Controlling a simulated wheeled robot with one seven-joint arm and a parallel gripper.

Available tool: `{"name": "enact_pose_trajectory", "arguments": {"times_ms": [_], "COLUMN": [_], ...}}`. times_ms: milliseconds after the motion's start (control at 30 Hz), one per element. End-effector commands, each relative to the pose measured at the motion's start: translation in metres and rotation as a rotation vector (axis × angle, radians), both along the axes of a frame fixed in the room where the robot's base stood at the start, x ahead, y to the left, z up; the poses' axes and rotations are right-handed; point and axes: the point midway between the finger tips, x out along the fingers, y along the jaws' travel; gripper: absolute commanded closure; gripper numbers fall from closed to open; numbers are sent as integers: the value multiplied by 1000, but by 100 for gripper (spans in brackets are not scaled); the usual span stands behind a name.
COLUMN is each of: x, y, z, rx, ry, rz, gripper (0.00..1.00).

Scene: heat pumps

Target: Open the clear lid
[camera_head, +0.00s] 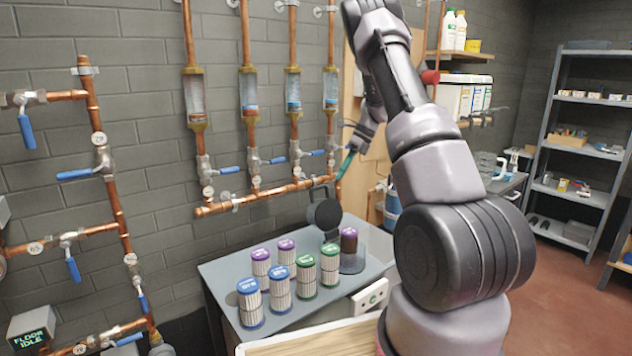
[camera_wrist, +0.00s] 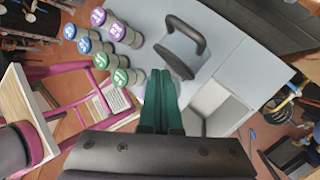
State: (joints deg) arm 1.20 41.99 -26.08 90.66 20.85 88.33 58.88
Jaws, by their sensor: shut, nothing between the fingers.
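A dark, round, lid-like piece with a curved black handle (camera_head: 325,213) stands at the back of the grey table. It also shows in the wrist view (camera_wrist: 186,40), ahead of my fingertips. Just in front of it in the head view is a see-through grey housing (camera_head: 352,263) with a purple-topped cartridge (camera_head: 349,241) in it. I cannot tell for certain which part is the clear lid. My gripper (camera_head: 346,165) has teal fingers, shut and empty, above the table's back right. In the wrist view the fingertips (camera_wrist: 160,75) are together, apart from the handle, and hide part of the housing.
Several purple-, blue- and green-topped cartridges (camera_head: 281,280) stand on the left half of the grey table (camera_head: 225,270). Copper pipes with blue valve handles (camera_head: 270,160) run along the wall behind. A small white sign (camera_head: 371,297) is at the table's front right.

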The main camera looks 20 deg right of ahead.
Motion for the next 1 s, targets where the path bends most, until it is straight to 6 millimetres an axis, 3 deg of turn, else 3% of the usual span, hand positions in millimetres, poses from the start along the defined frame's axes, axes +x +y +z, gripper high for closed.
{"name": "enact_pose_trajectory", "arguments": {"times_ms": [300,500,600,800,1000], "x": [33,60,71,82,87], "y": [33,56,65,76,78], "z": [13,29,38,46,30], "rx": [-231,-355,-399,-439,-439], "ry": [-572,-813,-875,-919,-920], "rz": [1161,1902,2193,2497,2527], "gripper": [100,100,100,100,100]}}
